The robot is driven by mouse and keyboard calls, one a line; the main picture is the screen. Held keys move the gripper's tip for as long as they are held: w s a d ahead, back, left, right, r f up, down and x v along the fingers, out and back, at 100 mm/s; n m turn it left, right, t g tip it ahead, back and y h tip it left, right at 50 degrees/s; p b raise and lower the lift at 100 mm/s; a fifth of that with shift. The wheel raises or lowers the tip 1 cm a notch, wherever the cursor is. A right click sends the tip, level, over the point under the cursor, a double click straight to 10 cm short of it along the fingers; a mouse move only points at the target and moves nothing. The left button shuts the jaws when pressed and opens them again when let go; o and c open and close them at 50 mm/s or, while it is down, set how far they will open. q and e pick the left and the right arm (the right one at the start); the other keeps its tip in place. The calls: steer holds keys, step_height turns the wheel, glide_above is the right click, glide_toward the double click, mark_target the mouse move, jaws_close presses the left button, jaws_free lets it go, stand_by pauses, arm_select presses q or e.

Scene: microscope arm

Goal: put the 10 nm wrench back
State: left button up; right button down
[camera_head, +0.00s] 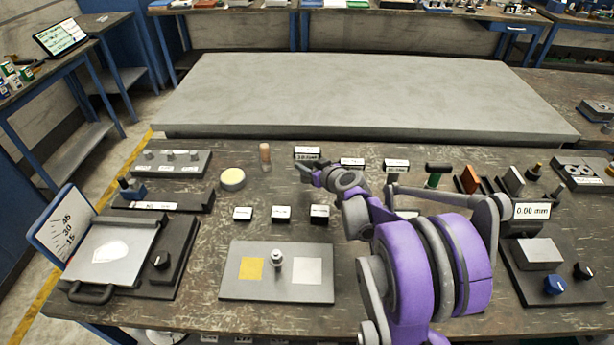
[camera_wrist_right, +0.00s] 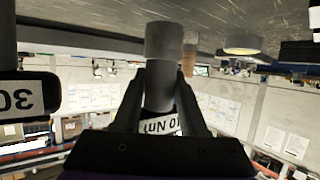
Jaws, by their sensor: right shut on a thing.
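The wrench, a dark grey cylinder, shows in the right wrist view (camera_wrist_right: 162,42); a white label reading upside down "10 Nm" (camera_wrist_right: 160,126) sits between the fingers. My right gripper (camera_wrist_right: 160,82) is shut on it, with one finger on each side. In the head view my right gripper (camera_head: 316,177) is at the back middle of the bench, just in front of a small labelled holder (camera_head: 307,152). The wrench is small there and partly hidden by the gripper; I cannot tell whether it touches the holder. My left gripper is out of view.
Two more labelled holders (camera_head: 352,162) (camera_head: 396,164) stand to the right. Small labelled blocks (camera_head: 281,214) lie in front, and a round cream tin (camera_head: 232,179) is to the left.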

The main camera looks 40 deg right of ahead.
steer(key=shift+f+b, duration=0.3)
steer(key=shift+f, duration=1.5)
steer(key=shift+f, duration=0.1)
steer(key=shift+c, duration=2.3)
jaws_free()
steer(key=p+v, duration=0.1)
steer(key=v, duration=1.1)
steer(key=shift+a, duration=0.1)
